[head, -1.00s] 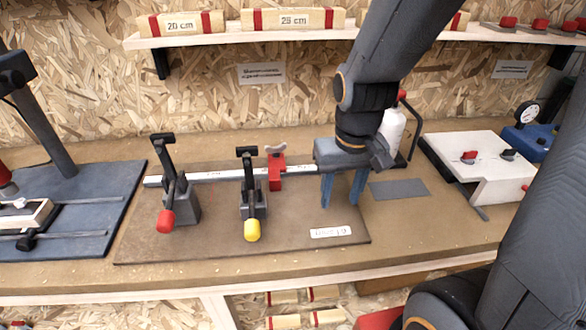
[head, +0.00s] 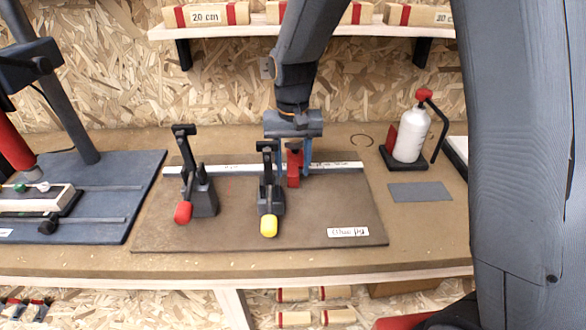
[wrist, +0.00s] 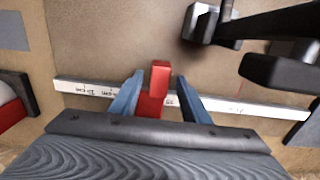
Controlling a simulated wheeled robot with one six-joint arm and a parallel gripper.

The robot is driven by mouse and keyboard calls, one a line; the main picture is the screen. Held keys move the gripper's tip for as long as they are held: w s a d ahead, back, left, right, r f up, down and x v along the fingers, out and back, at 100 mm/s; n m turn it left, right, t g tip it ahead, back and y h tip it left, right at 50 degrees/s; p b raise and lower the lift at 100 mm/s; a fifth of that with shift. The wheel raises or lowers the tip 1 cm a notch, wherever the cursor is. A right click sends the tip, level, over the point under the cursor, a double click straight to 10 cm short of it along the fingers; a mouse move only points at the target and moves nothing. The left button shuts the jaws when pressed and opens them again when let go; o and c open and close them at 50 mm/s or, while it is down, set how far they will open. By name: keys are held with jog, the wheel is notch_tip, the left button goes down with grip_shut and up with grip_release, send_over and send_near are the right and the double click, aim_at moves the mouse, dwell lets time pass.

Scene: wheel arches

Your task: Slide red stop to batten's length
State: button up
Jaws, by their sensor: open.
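The red stop (head: 294,166) sits on the white marked rail (head: 340,168), just right of the clamp with the yellow handle (head: 269,226). My gripper (wrist: 160,80) is open, with one blue finger on each side of the red stop (wrist: 155,92) in the wrist view. Small gaps seem to remain between fingers and stop. In the head view the yellow-handled clamp partly hides the gripper. Labelled battens with red ends, one marked 20 cm (head: 205,15), lie on the wall shelf. The printed card (head: 348,232) on the brown board is too small to read surely.
A second clamp with a red handle (head: 183,212) stands farther left on the board. The yellow-handled clamp is close to my gripper. A white bottle (head: 409,135) in a holder and a flat grey plate (head: 420,192) are to the right. A blue machine base (head: 100,180) is at left.

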jog(key=shift+f, duration=0.95)
jog(key=shift+c, duration=0.2)
grip_shut()
